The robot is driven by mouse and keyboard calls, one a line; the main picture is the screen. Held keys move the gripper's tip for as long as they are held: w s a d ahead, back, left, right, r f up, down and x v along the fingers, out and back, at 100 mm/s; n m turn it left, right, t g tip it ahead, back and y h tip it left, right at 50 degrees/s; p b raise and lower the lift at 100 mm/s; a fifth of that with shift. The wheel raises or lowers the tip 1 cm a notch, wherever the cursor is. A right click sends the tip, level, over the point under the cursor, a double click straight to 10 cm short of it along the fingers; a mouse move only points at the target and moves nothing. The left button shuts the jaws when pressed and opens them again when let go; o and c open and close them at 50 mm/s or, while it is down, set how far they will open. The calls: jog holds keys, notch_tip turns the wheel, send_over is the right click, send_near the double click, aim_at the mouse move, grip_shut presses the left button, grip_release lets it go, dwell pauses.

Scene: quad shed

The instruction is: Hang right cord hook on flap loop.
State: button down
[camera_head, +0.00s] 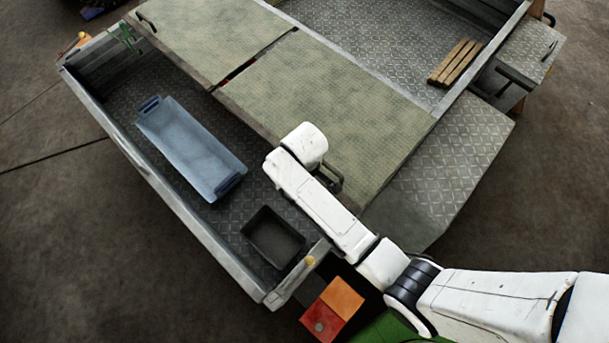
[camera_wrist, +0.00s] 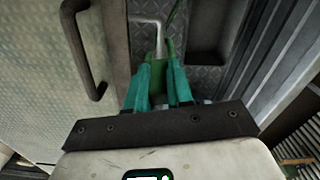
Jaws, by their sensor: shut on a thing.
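The right cord hook, a bent grey metal rod (camera_wrist: 157,35) on a green body, shows in the wrist view with a green cord running up from it. My gripper (camera_wrist: 161,78) has teal fingers shut on its green body. The hook's tip points left and is apart from the dark loop (camera_wrist: 97,60), which stands on the pale mesh-textured flap to its left. In the head view the flap (camera_head: 335,110) lies flat and the dark loop (camera_head: 334,178) shows partly behind my white arm. My gripper and the held hook are hidden there.
Below the flap's edge, a long open bed holds a blue tray (camera_head: 188,148) and a black bin (camera_head: 272,237). Another green hook (camera_head: 128,38) is at the bed's far left. Wooden slats (camera_head: 455,62) lie at upper right. A metal side wall (camera_wrist: 262,60) stands at right in the wrist view.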

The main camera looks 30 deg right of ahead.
jog(key=shift+f+b, duration=0.45)
jog(key=shift+f, duration=0.4)
jog(key=shift+c, duration=2.3)
grip_release()
jog(key=shift+r+p, duration=1.2)
jog(key=shift+r, duration=3.3)
